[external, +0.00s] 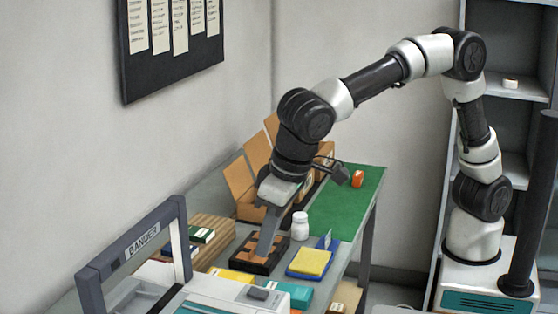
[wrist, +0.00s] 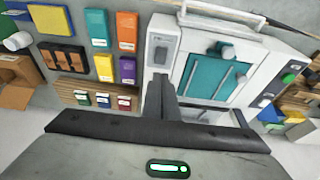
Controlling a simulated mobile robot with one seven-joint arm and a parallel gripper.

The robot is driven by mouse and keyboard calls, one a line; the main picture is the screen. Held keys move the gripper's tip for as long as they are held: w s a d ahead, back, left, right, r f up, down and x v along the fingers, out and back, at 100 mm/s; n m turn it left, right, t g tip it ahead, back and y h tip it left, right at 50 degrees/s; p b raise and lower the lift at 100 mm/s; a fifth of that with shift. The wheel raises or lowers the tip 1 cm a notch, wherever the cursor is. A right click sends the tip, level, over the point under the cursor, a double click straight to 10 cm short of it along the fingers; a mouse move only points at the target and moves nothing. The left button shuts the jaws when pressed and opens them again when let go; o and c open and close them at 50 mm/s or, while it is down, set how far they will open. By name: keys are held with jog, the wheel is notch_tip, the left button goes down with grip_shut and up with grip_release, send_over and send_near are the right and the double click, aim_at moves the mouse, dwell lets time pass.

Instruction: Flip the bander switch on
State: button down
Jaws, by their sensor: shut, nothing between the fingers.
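The bander (external: 145,247) is at the lower left of the external view, with a dark arch marked BANDER and a pale body cut off by the lower edge. A dark grey switch-like block (external: 263,294) sits on its pale top. In the wrist view, a grey switch panel (wrist: 162,48) is on a white housing, just beyond my fingertips. I cannot tell which way the switch is set. My gripper (external: 262,256) is shut and empty, pointing down in front of the black tray in the external view. Its fingers also show in the wrist view (wrist: 159,80), apart from the switch panel as far as I can tell.
A black tray with brown blocks (external: 278,240), a white bottle (external: 300,226) and a yellow pad on a blue tray (external: 310,262) are close to my gripper. Open cardboard boxes (external: 240,180) stand behind. A green mat (external: 340,212) is mostly clear. Coloured packs (wrist: 97,28) lie beside the machine.

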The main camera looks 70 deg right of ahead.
aim_at(258, 293)
jog(key=x, duration=0.9)
jog(key=shift+w+g+p, duration=0.2)
jog(key=shift+g+p, duration=0.1)
jog(key=shift+p, duration=0.4)
jog(key=shift+f+b, duration=0.3)
jog(key=shift+b, duration=0.05)
jog(key=shift+s, duration=0.1)
jog(key=shift+s+r+b, duration=0.1)
jog(key=shift+s+b, duration=0.2)
jog(key=shift+s, duration=0.5)
